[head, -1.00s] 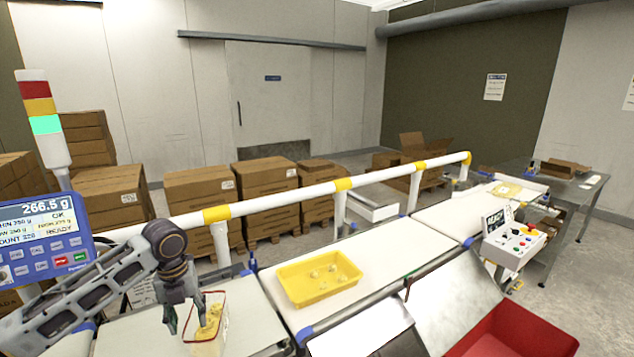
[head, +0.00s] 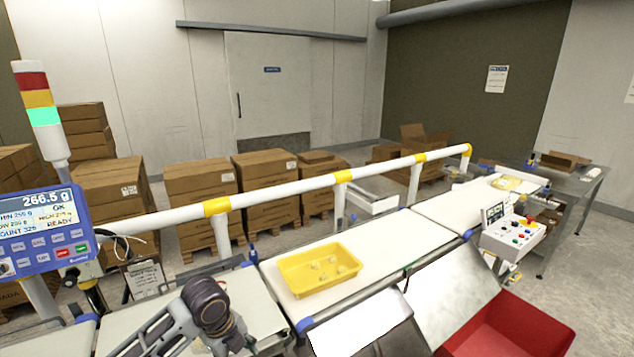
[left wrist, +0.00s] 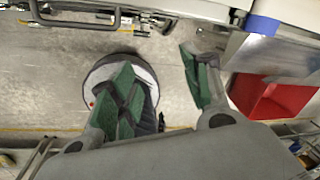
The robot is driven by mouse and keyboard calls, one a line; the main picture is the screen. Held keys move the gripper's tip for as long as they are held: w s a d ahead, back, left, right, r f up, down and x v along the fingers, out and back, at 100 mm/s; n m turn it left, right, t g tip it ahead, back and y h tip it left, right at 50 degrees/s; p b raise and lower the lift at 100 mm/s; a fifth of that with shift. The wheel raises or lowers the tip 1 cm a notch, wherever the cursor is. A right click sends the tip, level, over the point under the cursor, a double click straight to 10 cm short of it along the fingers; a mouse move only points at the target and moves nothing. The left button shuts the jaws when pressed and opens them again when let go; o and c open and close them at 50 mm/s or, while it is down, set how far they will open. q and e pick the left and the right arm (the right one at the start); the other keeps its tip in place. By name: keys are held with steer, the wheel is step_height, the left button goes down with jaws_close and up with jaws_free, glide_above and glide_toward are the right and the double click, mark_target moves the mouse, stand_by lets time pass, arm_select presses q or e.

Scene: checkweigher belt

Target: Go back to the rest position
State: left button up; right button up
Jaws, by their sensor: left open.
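My left arm comes in low in the head view, with its dark wrist joint (head: 206,303) over the near left belt (head: 255,310). The fingertips are out of sight there. In the left wrist view my left gripper (left wrist: 163,70) has its green-padded fingers spread, with nothing between them and grey floor beyond. The clear pack with yellow contents on the left belt does not show now; whether it is hidden behind the arm I cannot tell. My right gripper is in neither view.
A yellow tray (head: 290,280) with several pale pieces lies on the middle belt (head: 385,240). A red bin (head: 535,325) stands front right, also in the left wrist view (left wrist: 280,103). A white rail (head: 280,190) runs behind the belts; the display (head: 40,230) stands left.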

arm_select(q)
steer(key=s+d+f+n+t+h, duration=0.15)
steer(key=s+d+f+n, duration=0.3)
steer(key=s+n, duration=0.55)
steer(key=s+a+f+n+y, duration=0.25)
steer(key=s+a+n, duration=0.5)
steer(key=n, duration=0.55)
step_height(320, 180, down, 32)
steer(key=s, duration=0.1)
steer(key=s+a+f+g, duration=0.1)
steer(key=s+a+f, duration=0.1)
steer(key=s+f, duration=0.8)
steer(key=s+a+f+g, duration=0.1)
steer(key=s+a+f, duration=0.1)
steer(key=s+f, duration=0.8)
steer(key=s, duration=0.3)
steer(key=shift+a+f+m, duration=0.2)
steer(key=shift+f+m, duration=0.1)
